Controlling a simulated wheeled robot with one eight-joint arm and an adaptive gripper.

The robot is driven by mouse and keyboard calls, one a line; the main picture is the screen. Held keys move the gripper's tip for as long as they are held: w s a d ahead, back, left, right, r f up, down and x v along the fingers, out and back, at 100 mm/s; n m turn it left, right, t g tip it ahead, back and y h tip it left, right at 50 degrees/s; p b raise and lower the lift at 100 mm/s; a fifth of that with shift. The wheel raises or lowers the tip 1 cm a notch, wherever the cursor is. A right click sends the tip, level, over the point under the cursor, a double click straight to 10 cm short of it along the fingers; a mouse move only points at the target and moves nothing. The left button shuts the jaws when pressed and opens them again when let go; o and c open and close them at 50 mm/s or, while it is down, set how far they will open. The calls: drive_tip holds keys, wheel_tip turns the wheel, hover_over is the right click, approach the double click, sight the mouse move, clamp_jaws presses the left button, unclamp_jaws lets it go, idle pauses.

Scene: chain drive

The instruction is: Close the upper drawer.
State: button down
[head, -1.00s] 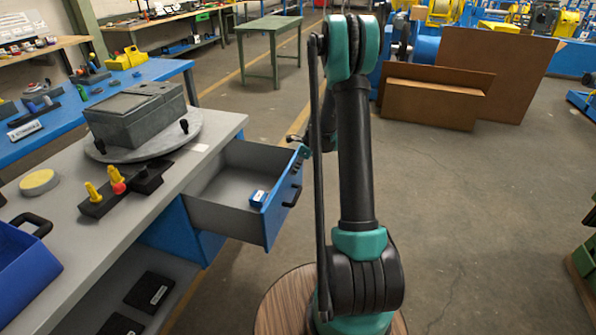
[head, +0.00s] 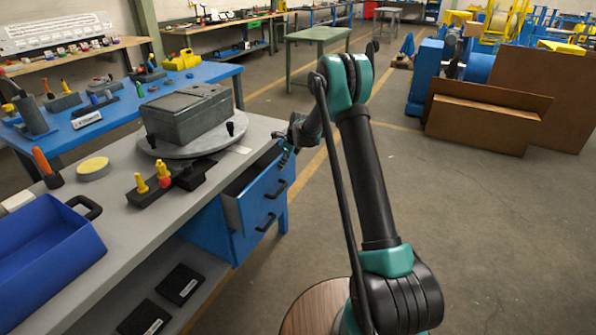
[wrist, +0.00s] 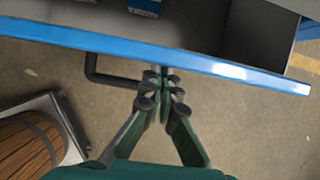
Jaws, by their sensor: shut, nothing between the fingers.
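The upper drawer (head: 268,192) under the grey workbench is partly open. Its blue front with a black handle (head: 277,190) stands out from the cabinet, and part of its dark inside shows. In the wrist view the drawer's blue front edge (wrist: 225,68) crosses the picture, with the handle (wrist: 108,81) left of the fingers. My gripper (wrist: 160,85) is shut and empty, its fingertips at the outer face of the drawer front, apparently touching it. In the head view my gripper (head: 285,158) is at the far end of the drawer front, partly hidden by its own links.
A lower drawer (head: 262,228) below appears shut. The bench top (head: 150,225) holds a blue bin (head: 45,250), a grey box (head: 188,115) on a round plate and a black block with yellow pegs. A small blue item (wrist: 145,5) lies inside the drawer. Open floor lies to the right.

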drive_tip(key=w+a, duration=0.4)
drive_tip(key=a, duration=0.3)
drive_tip(key=shift+w+a+r, duration=0.1)
drive_tip(key=shift+a, duration=0.05)
